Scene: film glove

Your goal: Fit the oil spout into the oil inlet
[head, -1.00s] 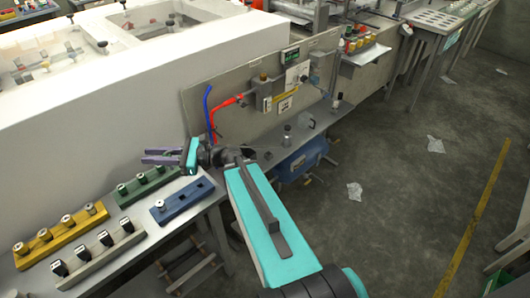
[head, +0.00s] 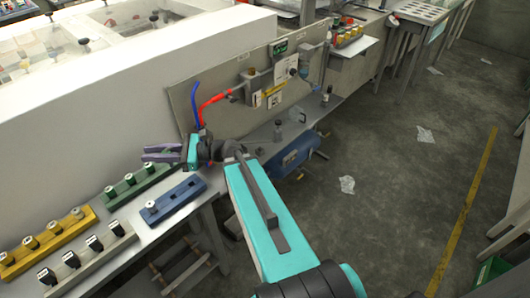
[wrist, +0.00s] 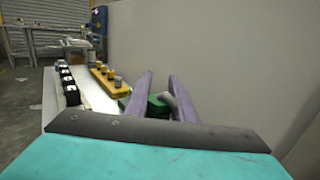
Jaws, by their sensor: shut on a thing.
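My gripper (head: 152,153) has two purple fingers and hangs over the far end of the workbench, pointing left. In the wrist view the fingers (wrist: 160,88) reach forward with a small grey rounded piece (wrist: 168,100) between them, which looks like the oil spout; its shape is mostly hidden. In the head view the held piece cannot be made out.
A blue rack (head: 178,199) holds one knobbed piece and has empty slots. Green (head: 135,184), yellow (head: 50,243) and grey (head: 92,262) racks stand nearby. A panel (head: 240,105) with red and blue hoses rises behind my gripper. A white wall (head: 130,105) borders the bench.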

